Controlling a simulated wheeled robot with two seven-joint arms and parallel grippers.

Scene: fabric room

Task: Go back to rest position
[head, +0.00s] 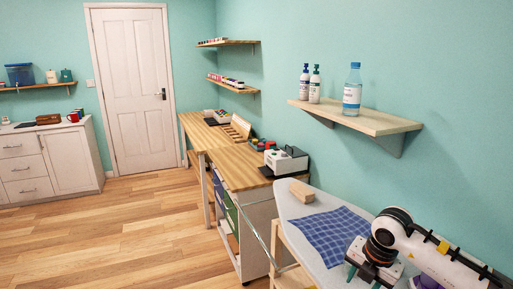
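My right arm comes in from the lower right, over the ironing board (287,207). My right gripper (364,277) points down near the bottom edge of the head view, beside the blue checked cloth (328,235). Its fingertips are largely hidden or cut off, so I cannot tell whether it is open or holds anything. My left gripper is not in view.
A wooden block (302,191) lies on the board's far end. A wooden worktable (245,168) with a white-and-black machine (285,160) stands behind it. A wall shelf (365,118) holds bottles above. The wooden floor (130,225) at left is clear.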

